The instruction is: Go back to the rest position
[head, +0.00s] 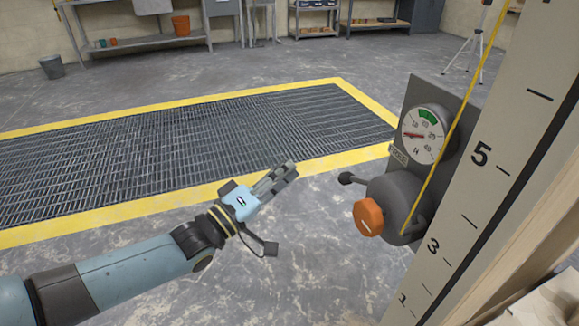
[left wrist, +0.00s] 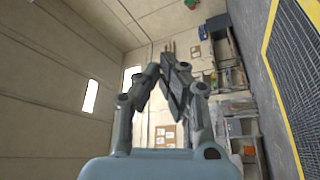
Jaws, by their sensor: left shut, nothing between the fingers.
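My left gripper (head: 279,175) is stretched out over the concrete floor in the middle of the head view. Its fingers are shut and empty, pointing up and to the right. In the left wrist view the gripper (left wrist: 165,65) shows with its fingers together and nothing between them, facing the far wall and shelves. It is apart from the orange knob (head: 368,217), which is to its right on a grey round housing (head: 394,200). My right gripper is in neither view.
A panel with a gauge (head: 423,134) and a tall numbered board (head: 480,190) stand at the right. A floor grating (head: 190,140) with yellow borders lies beyond my arm. A bucket (head: 52,67), a workbench and shelves are at the back. The floor around my gripper is clear.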

